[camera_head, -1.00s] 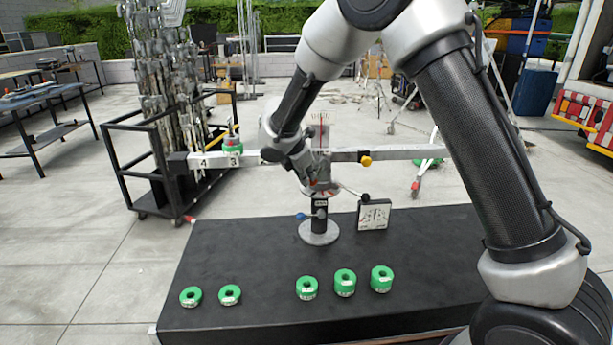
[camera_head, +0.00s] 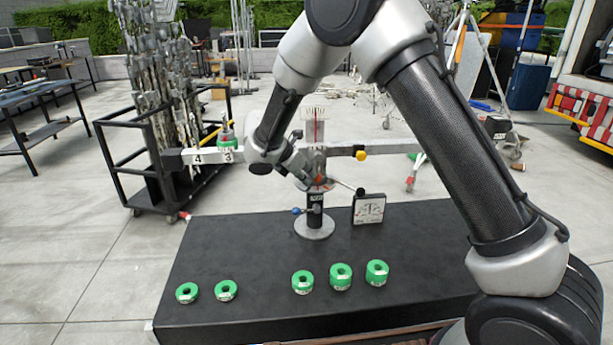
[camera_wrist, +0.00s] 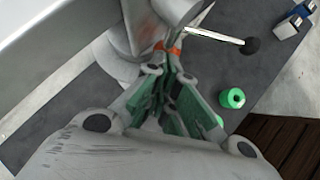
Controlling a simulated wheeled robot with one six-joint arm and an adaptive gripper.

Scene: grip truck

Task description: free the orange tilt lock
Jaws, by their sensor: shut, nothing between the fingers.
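The orange tilt lock (camera_head: 320,181) shows as a small orange patch at the post's head, below the red-marked scale. In the wrist view an orange band (camera_wrist: 168,48) lies just beyond my fingertips. A thin lever with a black ball knob (camera_wrist: 251,45) runs right from there; the knob also shows in the head view (camera_head: 360,191). My gripper (camera_head: 306,176) reaches in from the left, close to the lock. In the wrist view my gripper (camera_wrist: 168,68) is shut with its green-padded fingers together, nothing held. Whether the tips touch the orange part I cannot tell.
A balance beam (camera_head: 385,147) with a yellow knob (camera_head: 361,155) crosses above the post. A green weight (camera_head: 228,142) sits on its left arm. Several green ring weights (camera_head: 341,276) line the front of the black table (camera_head: 250,260). A small sign (camera_head: 369,209) stands right of the post.

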